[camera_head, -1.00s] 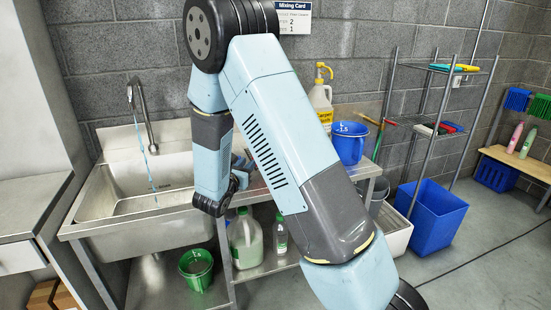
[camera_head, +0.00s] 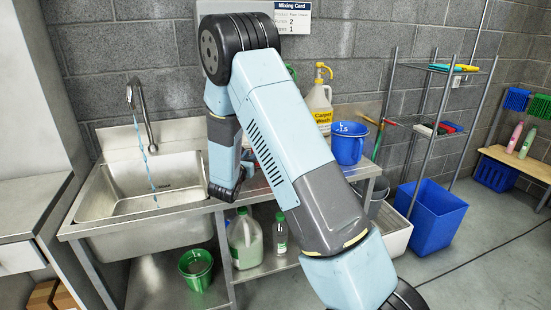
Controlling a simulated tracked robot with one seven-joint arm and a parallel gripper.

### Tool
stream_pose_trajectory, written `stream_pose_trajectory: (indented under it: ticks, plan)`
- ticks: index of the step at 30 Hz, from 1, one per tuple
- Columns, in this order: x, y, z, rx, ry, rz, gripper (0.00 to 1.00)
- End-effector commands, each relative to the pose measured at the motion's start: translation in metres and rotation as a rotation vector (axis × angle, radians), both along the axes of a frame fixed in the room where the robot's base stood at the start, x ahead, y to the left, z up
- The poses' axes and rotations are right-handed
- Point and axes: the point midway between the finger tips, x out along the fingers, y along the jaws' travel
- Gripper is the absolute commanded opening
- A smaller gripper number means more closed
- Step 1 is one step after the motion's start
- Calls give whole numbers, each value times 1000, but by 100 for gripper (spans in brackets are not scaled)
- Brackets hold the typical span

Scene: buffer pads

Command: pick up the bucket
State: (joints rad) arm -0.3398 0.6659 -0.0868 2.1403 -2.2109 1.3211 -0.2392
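A blue bucket (camera_head: 349,149) with white markings stands upright on the right part of the steel counter, right of my arm. A small green bucket (camera_head: 196,270) sits on the lower shelf below the sink. A grey bucket (camera_head: 377,203) is partly hidden below the counter's right end. The task does not say which bucket is meant. My gripper (camera_head: 222,193) hangs low over the counter, by the right edge of the sink. It is small and dark here, apart from all the buckets, and its fingers cannot be made out.
A steel sink (camera_head: 105,235) with running water is at left. A yellow-topped "Carpet Wash" jug (camera_head: 319,106) stands left of the blue bucket, partly behind my arm. Bottles (camera_head: 245,243) are under the counter. A wire shelf (camera_head: 432,126) and large blue bin (camera_head: 432,215) stand at right.

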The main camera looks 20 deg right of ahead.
Motion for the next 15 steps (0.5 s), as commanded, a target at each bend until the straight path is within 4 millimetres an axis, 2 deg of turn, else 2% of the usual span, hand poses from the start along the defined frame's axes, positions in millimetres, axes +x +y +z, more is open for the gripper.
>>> stream_pose_trajectory:
  ticks: [9,15]
  plan:
    - [34,-21,-2,0,0,-1,27]
    - [40,-25,-1,-1,1,1,27]
